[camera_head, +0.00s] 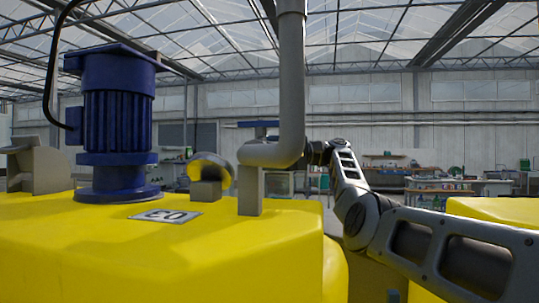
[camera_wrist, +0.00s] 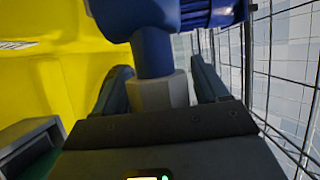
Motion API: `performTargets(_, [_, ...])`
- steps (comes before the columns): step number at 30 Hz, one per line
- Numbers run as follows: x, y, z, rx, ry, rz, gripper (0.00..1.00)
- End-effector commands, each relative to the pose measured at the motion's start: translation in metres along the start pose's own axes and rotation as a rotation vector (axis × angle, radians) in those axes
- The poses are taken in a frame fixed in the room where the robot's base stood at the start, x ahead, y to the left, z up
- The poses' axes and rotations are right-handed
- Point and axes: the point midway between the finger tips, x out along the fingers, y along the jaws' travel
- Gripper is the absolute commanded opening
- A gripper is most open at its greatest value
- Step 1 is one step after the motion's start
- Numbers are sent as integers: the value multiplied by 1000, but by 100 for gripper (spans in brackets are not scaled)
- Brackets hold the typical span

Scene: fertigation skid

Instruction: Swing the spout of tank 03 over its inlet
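The yellow tank (camera_head: 110,255) bears an upside-down 03 plate (camera_head: 165,215). A grey spout pipe (camera_head: 291,85) comes down behind the plate and bends left. Its left end meets a grey upright piece (camera_head: 250,190) at the tank top. Left of it is a round grey-and-yellow fitting (camera_head: 210,168); I cannot tell whether it is the inlet. In the head view my gripper is mostly hidden at the pipe bend. In the wrist view my gripper (camera_wrist: 160,68) has its fingers on either side of a grey block (camera_wrist: 160,94) below a blue stem. Contact is unclear.
A blue motor (camera_head: 118,115) stands on the tank, left of the spout. Another yellow tank (camera_head: 490,210) is at the right. Benches (camera_head: 458,188) stand far behind. The wrist view shows a yellow surface (camera_wrist: 50,80) at left and a dark grid (camera_wrist: 275,70) at right.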

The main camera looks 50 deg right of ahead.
Motion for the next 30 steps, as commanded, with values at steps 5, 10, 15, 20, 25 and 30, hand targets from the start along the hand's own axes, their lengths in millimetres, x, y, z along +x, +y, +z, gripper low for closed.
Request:
performTargets(5, [-1,0,0,0,1,0,77])
performTargets(10, [-7,1,0,0,2,-1,77])
performTargets(15, [-31,2,0,-1,2,0,77])
performTargets(20, [-58,1,0,0,2,-1,77])
performTargets(25, [-74,0,0,1,1,-1,77])
performTargets(30, [-79,0,0,-1,0,-1,77])
